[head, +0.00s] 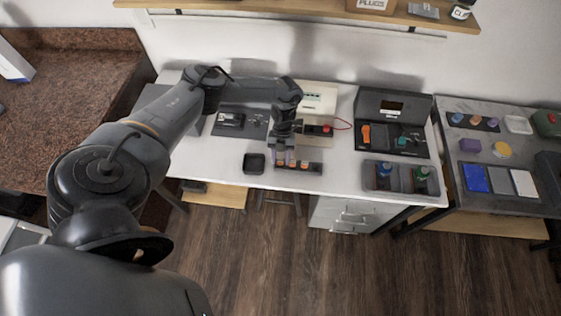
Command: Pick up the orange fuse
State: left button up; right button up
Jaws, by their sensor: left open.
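A dark rack (313,169) near the front edge of the white table holds several small upright pieces. Some of them look orange, including one (304,165) just right of my gripper. At this size I cannot tell which is the orange fuse. My left gripper (285,158) points down over the left part of the rack, open, and hides some of the pieces. I cannot tell whether its fingers touch any piece. My right gripper is not in view.
A small black tray (254,164) lies left of the rack. Behind is a device with a red part (326,129). To the right are an open dark case (393,109) and a tray with bottles (402,177). White table shows between the rack and that tray.

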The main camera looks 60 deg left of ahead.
pick_arm(q)
grip_shut()
jog(key=shift+r, duration=0.1)
jog(key=shift+r, duration=0.7)
notch_tip(320, 180, up, 2)
jog(key=shift+r, duration=0.25)
jog(key=d+r, duration=0.7)
jog(key=d, duration=0.4)
jog(key=shift+s+d, duration=0.15)
jog(key=shift+d, duration=0.15)
